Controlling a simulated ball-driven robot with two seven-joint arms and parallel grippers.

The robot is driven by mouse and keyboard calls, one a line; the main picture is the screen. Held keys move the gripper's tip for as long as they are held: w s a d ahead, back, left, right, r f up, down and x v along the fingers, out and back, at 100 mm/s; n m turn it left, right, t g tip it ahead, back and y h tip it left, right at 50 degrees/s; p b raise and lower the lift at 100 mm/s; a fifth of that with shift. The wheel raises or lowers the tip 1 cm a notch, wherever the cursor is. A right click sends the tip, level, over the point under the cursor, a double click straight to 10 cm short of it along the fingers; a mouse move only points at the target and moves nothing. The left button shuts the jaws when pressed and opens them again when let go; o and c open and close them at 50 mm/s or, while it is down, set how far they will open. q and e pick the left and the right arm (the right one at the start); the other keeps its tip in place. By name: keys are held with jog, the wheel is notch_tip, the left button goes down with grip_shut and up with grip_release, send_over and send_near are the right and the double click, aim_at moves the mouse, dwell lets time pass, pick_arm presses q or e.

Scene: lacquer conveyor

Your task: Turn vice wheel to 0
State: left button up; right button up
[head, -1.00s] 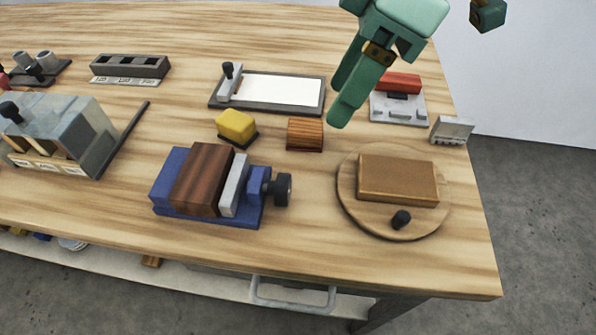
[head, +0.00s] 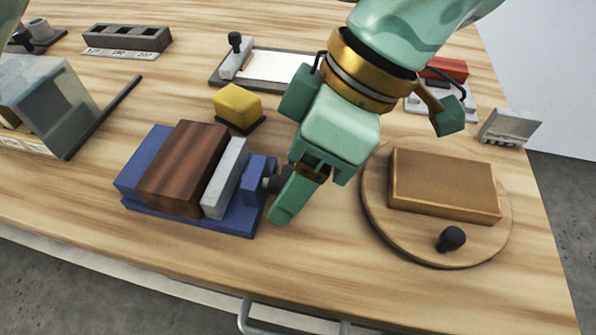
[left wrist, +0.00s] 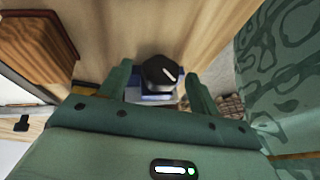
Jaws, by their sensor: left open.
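The blue vice (head: 245,218) stands near the table's front edge with a dark brown wood block (head: 180,170) and a pale jaw plate in it. Its black wheel (head: 272,184) is mostly hidden behind a finger in the head view. My left gripper (head: 312,196) is open at the vice's right end, pointing down. My right gripper is not seen.
A round wooden board (head: 375,205) with a tan block (head: 445,183) and black knob stands close on the right. A yellow block (head: 238,103) sits behind the vice. A white-topped tray (head: 270,66) lies further back. Bare tabletop lies in front of the gripper.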

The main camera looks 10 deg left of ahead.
pick_arm(q)
jog(key=shift+s+a+f, duration=0.1)
jog(key=shift+a+f, duration=0.05)
jog(key=shift+f, duration=0.15)
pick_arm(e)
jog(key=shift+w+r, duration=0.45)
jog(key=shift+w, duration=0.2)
pick_arm(q)
jog(key=c, duration=1)
jog(key=t+p, duration=0.2)
jog(key=shift+s+r+n+p, duration=0.25)
jog(key=shift+r+n+p, duration=0.05)
jog(key=shift+p, duration=0.1)
jog(key=t, duration=0.1)
jog(key=t+p, duration=0.1)
jog(key=t, duration=0.1)
jog(key=shift+s+f, duration=0.1)
jog(key=shift+f, duration=0.1)
jog(key=shift+n+p, duration=0.3)
jog(key=shift+s+f+t, duration=0.1)
jog(key=shift+t, duration=0.7)
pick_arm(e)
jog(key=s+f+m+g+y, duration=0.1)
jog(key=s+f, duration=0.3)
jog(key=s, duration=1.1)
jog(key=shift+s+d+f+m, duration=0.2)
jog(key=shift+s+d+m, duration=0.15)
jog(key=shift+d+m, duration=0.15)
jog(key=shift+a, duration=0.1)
